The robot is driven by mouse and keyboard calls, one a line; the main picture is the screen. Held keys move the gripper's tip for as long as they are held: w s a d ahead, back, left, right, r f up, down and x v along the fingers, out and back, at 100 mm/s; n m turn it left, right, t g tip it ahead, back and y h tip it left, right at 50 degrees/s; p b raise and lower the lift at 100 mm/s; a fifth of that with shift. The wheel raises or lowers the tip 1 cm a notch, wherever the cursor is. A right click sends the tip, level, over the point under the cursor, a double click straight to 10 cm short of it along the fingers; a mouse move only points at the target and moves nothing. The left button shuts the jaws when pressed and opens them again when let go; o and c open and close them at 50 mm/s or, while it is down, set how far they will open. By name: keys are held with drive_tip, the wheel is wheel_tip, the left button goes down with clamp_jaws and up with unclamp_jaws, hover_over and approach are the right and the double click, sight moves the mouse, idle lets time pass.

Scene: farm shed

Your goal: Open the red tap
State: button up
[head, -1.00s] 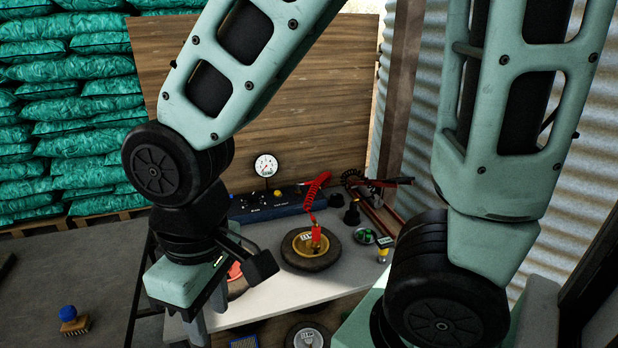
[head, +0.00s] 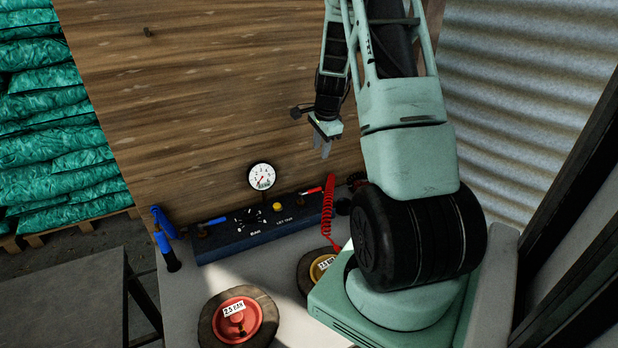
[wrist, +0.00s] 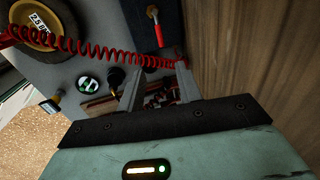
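The red tap (head: 311,191) is a small red lever at the right end of a long dark blue box, beside where a coiled red hose hangs. In the wrist view the red lever (wrist: 157,28) shows at the top, beyond my gripper's fingertips. My gripper (head: 321,150) is above the right end of the box, in front of the wooden board, pointing down and apart from the tap. In the wrist view the two fingers of my gripper (wrist: 158,82) stand apart with nothing held between them.
The box (head: 258,238) also carries a blue lever (head: 213,222), a yellow button (head: 277,207) and a dial gauge (head: 262,177). The coiled red hose (wrist: 100,52) crosses the wrist view near the fingers. A wooden board rises behind.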

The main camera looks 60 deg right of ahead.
sight(316, 189)
drive_tip(key=w+f+p, duration=0.1)
drive_tip(key=f, duration=0.4)
drive_tip(key=d+f+p, duration=0.1)
drive_tip(key=f+p, duration=0.1)
drive_tip(key=f, duration=0.4)
drive_tip(key=w+d+f+p, duration=0.1)
drive_tip(key=f, duration=0.5)
drive_tip(key=shift+w+p, duration=0.35)
drive_tip(key=shift+p, duration=0.05)
clamp_jaws()
